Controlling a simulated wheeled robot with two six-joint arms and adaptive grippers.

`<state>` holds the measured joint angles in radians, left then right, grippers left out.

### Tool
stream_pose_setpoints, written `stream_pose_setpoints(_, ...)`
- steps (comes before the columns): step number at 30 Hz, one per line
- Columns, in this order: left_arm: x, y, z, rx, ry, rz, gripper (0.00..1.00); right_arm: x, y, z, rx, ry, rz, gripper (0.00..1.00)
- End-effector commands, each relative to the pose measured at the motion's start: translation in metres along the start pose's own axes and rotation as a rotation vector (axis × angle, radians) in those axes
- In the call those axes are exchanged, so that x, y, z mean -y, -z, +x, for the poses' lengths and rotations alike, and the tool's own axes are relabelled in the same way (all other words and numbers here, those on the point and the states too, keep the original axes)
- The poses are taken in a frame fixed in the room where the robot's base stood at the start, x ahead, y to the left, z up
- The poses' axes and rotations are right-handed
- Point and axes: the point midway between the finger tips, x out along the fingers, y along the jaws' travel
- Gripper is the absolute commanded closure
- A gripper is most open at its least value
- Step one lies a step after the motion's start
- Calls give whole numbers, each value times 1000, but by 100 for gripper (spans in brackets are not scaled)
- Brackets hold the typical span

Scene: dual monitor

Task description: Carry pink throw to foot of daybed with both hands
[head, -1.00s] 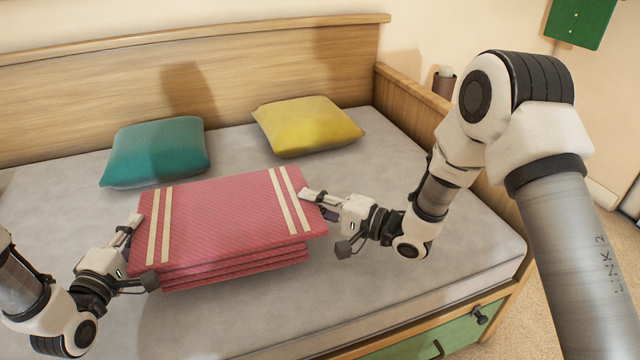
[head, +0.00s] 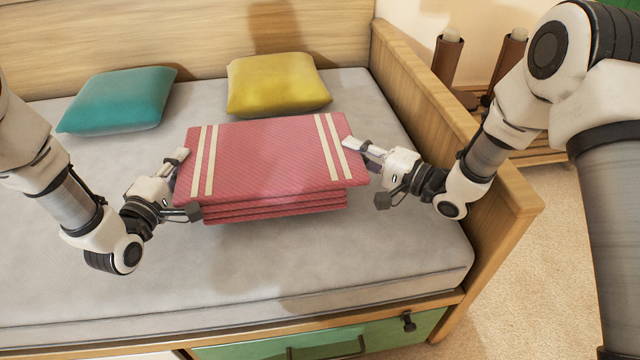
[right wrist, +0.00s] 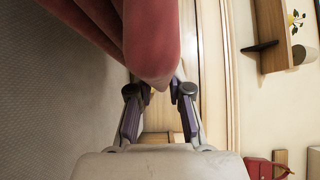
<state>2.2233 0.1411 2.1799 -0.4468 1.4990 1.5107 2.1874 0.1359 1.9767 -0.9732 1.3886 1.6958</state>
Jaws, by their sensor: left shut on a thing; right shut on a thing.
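The pink throw (head: 265,165) is a folded stack with pale stripes near both ends. It is held roughly level above the daybed's grey mattress (head: 230,290), with a shadow beneath it. My left gripper (head: 182,180) is shut on its left edge. My right gripper (head: 362,162) is shut on its right edge. In the right wrist view the throw's pink folds (right wrist: 155,50) lie between the fingers (right wrist: 158,100). The throw hides part of the mattress behind and below it.
A teal pillow (head: 118,98) and a yellow pillow (head: 277,84) lie at the back of the mattress. The wooden end panel (head: 440,110) rises on the right. A green drawer (head: 330,340) is below the front edge. The mattress in front of the throw is clear.

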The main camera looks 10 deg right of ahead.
Motion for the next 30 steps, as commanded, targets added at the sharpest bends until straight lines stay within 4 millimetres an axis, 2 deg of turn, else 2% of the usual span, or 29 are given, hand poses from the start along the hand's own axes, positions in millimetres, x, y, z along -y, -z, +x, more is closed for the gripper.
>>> stream_pose_setpoints(8, 12, -1, 0, 4, -1, 1, 100, -12, -1, 0, 3, 1, -1, 100)
stream_pose_setpoints(22, 53, -1, 0, 4, -2, 1, 100, -53, -1, 0, 3, 1, -1, 100)
stream_pose_setpoints(23, 48, -1, 0, 4, 0, 1, 71, -48, -1, 0, 3, 0, -1, 71)
stream_pose_setpoints(24, 47, -1, 0, 3, 0, 1, 57, -47, -1, 0, 3, 0, -1, 57)
stream_pose_setpoints(30, 47, -1, 0, 2, 0, 1, 57, -47, 0, 0, 1, 0, 0, 57)
